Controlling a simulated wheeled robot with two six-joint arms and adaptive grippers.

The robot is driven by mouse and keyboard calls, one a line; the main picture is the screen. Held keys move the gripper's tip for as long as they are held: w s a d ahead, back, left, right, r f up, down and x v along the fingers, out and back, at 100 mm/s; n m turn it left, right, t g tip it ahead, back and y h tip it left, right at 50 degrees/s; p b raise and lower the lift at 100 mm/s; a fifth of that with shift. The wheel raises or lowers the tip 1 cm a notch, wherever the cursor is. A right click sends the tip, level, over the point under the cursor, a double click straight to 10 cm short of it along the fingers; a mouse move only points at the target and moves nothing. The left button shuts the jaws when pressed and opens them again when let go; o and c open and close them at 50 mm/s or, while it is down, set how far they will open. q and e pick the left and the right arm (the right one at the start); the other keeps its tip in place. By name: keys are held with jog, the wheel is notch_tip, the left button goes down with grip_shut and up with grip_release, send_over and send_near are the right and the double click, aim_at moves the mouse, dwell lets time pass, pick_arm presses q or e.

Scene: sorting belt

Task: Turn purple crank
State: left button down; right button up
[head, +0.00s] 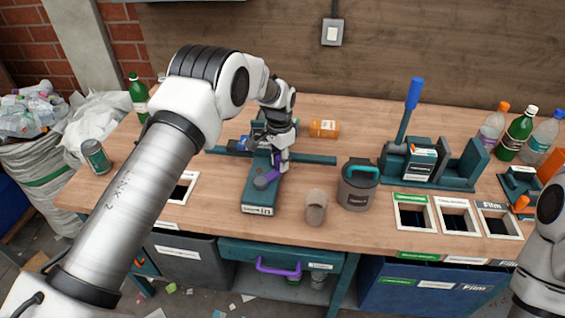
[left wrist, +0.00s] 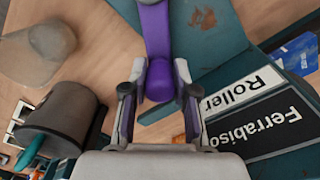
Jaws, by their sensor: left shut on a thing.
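The purple crank shows in the left wrist view as a purple arm (left wrist: 155,32) ending in a rounded knob. My left gripper (left wrist: 160,85) is shut on that knob, with one finger on each side of it. In the head view my left gripper (head: 277,163) is over the teal roller machine (head: 258,200) near the middle of the table. The machine's side carries black and white labels (left wrist: 245,90), one reading "Roller". My right gripper is out of view; only part of the right arm shows at the right edge.
A grey cup (head: 316,208) and a dark lidded canister (head: 357,190) stand just right of the machine. An orange bottle (head: 324,129) lies behind. A teal press with a blue lever (head: 413,95) stands farther right, behind white-framed slots (head: 414,198). Bottles stand at the far right.

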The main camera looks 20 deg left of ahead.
pick_arm(q)
jog(key=shift+s+f, duration=0.2)
jog(key=shift+f, duration=0.1)
jog(key=c, duration=1.2)
grip_release()
jog(key=o, duration=0.3)
jog(key=shift+a, duration=0.15)
jog(key=shift+w+a, duration=0.1)
jog(key=shift+r, duration=0.15)
jog(key=shift+r, duration=0.2)
notch_tip(320, 180, up, 11)
jog(key=shift+r, duration=0.2)
